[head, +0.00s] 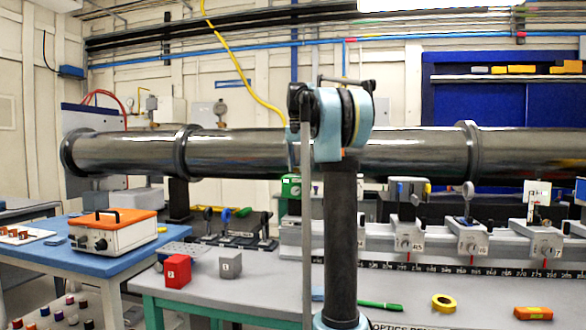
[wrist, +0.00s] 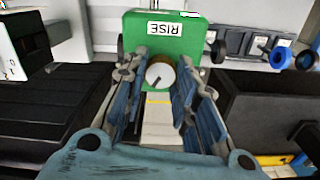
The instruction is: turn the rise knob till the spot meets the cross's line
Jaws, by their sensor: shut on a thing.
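The rise knob (wrist: 160,76) is a round, pale-faced knob with a dark pointer mark and a brassy side. It sits on the front of a green box (wrist: 138,37) whose white RISE label (wrist: 164,28) reads upside down in the wrist view. My gripper (wrist: 158,71) has its two fingers on either side of the knob and is shut on it. In the head view a green unit (head: 291,187) shows in part behind my arm, and my gripper is hidden there. A white card (head: 537,191) stands on the rail at right; I cannot make out a spot or cross on it.
A long rail (head: 440,255) with several numbered carriages runs along the grey bench. A red block (head: 177,271), a grey block (head: 230,264), yellow tape (head: 444,303), a green marker (head: 380,305) and an orange item (head: 533,313) lie on the bench.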

